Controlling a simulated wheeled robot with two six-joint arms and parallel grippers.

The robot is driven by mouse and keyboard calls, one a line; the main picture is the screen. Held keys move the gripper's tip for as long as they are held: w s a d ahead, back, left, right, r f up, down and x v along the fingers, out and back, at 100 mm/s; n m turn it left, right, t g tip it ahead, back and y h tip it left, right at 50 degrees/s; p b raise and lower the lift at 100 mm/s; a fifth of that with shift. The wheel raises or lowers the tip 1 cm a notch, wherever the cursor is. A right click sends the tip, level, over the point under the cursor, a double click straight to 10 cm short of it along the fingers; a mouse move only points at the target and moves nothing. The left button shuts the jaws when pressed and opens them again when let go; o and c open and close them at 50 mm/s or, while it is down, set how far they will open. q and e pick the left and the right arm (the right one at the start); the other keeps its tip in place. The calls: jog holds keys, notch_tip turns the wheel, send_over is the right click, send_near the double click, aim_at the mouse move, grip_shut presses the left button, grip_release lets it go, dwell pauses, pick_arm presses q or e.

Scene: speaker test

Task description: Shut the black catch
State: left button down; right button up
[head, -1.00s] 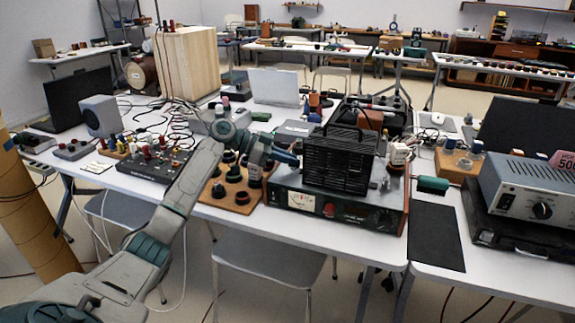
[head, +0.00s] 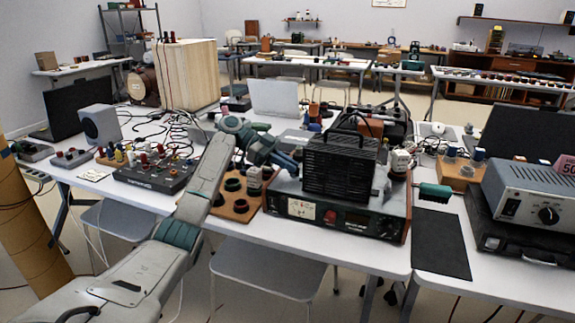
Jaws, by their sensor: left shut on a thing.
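A black slatted box (head: 338,168) with a top handle stands on a wide instrument (head: 300,209) with a dark green front, at the table's front edge. My left gripper (head: 293,163) reaches in from the left, tilted down to the right, with its tips at the box's left side. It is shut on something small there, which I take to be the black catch. The catch itself is too small and too covered to make out, so I cannot tell its position. My right gripper is out of view.
A wooden board with dark round parts (head: 240,207) lies under my left wrist. A black control panel with knobs (head: 157,178) is further left. A small white-labelled bottle (head: 400,163) and a green brush (head: 436,191) are right of the box. A bare black mat (head: 440,243) lies at right.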

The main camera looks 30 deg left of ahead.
pick_arm(q)
jog(key=shift+f, duration=0.1)
jog(key=c, duration=1.5)
grip_release()
jog(key=v, duration=0.9)
jog(key=shift+a+r, duration=0.25)
jog(key=shift+s+a+r, duration=0.15)
jog(key=shift+a, duration=0.35)
